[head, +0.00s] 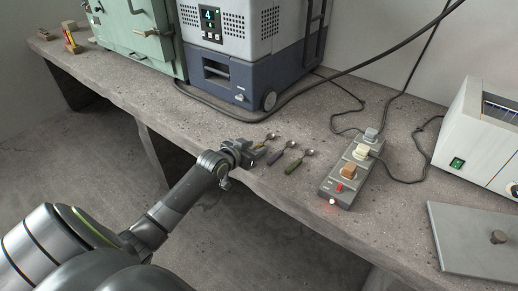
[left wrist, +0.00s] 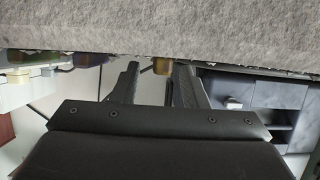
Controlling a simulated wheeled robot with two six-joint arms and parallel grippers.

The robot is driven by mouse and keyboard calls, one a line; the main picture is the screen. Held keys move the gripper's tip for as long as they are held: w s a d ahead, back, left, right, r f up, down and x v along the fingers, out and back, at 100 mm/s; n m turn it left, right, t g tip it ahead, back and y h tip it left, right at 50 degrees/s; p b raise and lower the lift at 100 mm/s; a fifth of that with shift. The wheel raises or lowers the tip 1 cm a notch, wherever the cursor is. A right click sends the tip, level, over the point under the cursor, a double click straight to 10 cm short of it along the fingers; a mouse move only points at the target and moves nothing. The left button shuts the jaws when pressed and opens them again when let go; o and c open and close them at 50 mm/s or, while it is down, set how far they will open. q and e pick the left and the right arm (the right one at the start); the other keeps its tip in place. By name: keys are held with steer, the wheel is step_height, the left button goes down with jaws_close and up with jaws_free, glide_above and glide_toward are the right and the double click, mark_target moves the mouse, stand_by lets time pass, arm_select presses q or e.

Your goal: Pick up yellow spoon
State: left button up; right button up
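The yellow spoon (head: 259,147) lies on the bench near its front edge, leftmost of three spoons, its metal bowl pointing away from me. My left gripper (head: 250,155) is at the bench edge by its handle and hides part of it. In the left wrist view, the two fingers (left wrist: 158,85) stand apart, and the yellow handle end (left wrist: 161,66) shows between their tips with gaps on both sides. Contact with the spoon cannot be made out. My right gripper is not in view.
A dark-handled spoon (head: 275,156) and an olive-handled spoon (head: 294,165) lie close to the right. A power strip (head: 341,187) with plugs stands farther right. A blue-grey machine (head: 235,85) stands behind, with a cable along the bench (head: 200,122).

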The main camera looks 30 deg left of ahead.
arm_select(q)
steer(key=shift+w+f, duration=0.2)
steer(key=shift+w, duration=0.25)
jaws_close()
